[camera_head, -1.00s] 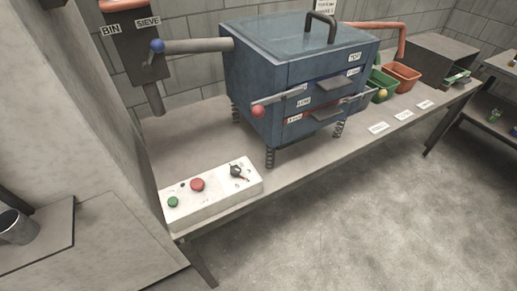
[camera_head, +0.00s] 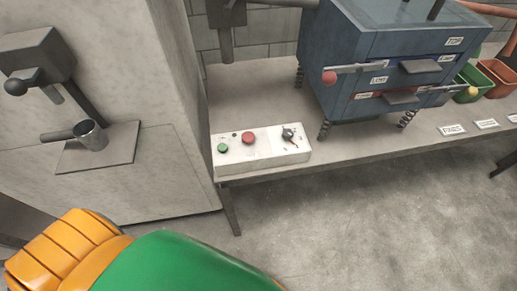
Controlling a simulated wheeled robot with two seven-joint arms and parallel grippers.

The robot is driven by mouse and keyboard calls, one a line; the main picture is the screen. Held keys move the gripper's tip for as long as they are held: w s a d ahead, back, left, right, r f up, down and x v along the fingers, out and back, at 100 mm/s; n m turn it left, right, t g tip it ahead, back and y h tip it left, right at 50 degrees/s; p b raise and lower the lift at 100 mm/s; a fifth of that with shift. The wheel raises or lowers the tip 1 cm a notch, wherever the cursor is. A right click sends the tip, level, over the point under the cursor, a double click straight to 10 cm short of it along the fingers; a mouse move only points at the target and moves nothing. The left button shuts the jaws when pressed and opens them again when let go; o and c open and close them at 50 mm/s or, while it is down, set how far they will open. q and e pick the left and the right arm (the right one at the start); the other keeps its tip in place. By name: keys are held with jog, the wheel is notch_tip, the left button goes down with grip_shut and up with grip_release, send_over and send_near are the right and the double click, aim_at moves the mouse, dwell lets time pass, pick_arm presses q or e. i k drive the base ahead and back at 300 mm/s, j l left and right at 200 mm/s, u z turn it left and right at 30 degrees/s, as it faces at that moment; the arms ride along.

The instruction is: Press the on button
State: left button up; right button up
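A white control box (camera_head: 270,154) sits on the near left end of the grey workbench. On its top are a green button (camera_head: 222,148) at the left, a larger red button (camera_head: 249,138) in the middle and a black rotary knob (camera_head: 289,135) at the right. The lettering on the box is too small to read, so no label shows which one is the on button. Nothing touches the buttons. Neither gripper's fingers show in the view.
A blue sieve machine (camera_head: 345,60) on springs stands behind the box. A grey cabinet with a small shelf holding a metal cup (camera_head: 91,136) is at left. Green and orange bins (camera_head: 490,78) are at far right. An orange and green part of mine fills the lower left. Open floor lies right.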

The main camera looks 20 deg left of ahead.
aim_at(222, 148)
jog(key=u, duration=1.1)
